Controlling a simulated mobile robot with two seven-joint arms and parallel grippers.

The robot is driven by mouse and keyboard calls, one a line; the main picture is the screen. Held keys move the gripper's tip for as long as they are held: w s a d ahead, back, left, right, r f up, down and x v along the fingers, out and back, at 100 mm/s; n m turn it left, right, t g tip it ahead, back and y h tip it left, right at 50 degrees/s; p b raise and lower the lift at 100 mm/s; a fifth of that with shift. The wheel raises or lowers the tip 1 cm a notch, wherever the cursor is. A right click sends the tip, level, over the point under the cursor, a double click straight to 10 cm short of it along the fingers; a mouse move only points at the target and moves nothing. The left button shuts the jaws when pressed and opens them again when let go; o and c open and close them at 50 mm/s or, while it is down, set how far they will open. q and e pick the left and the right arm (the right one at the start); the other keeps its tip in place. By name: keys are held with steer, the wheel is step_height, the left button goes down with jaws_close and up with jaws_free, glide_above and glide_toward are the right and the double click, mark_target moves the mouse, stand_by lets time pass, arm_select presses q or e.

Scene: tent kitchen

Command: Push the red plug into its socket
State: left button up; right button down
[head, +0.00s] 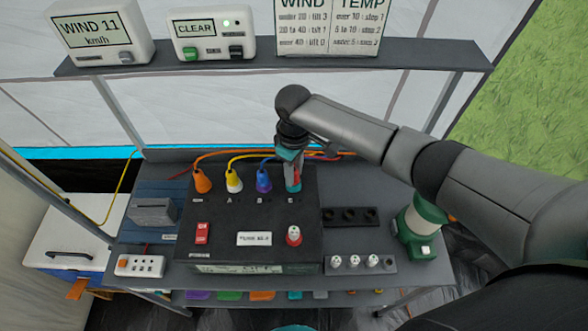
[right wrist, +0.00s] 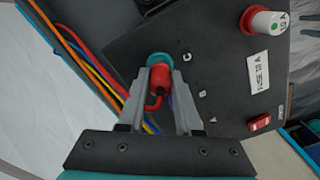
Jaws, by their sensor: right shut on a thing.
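The red plug (right wrist: 160,78) is between the fingers of my right gripper (right wrist: 161,70), which is shut on it. Its red cord bends away below it in the right wrist view. A teal ring (right wrist: 159,58) shows at the plug's far end, beside the letter C on the black box. I cannot tell how deep the plug sits in that ring. In the head view my right gripper (head: 292,178) points down at the back right of the black box (head: 222,220), above the C label, and mostly covers the plug. My left gripper is not in view.
Orange (head: 202,180), yellow (head: 233,180) and blue (head: 263,180) plugs stand in a row left of my gripper. The box also has a red switch (head: 201,233) and a red-and-white fuse knob (head: 293,236). A green-and-white lantern (head: 420,225) stands at right. A shelf (head: 270,55) crosses behind.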

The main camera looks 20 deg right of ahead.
steer(key=shift+f, duration=0.3)
steer(key=c, duration=0.5)
jaws_free()
step_height(320, 180, up, 15)
steer(key=shift+r+p, duration=0.15)
steer(key=shift+p, duration=0.7)
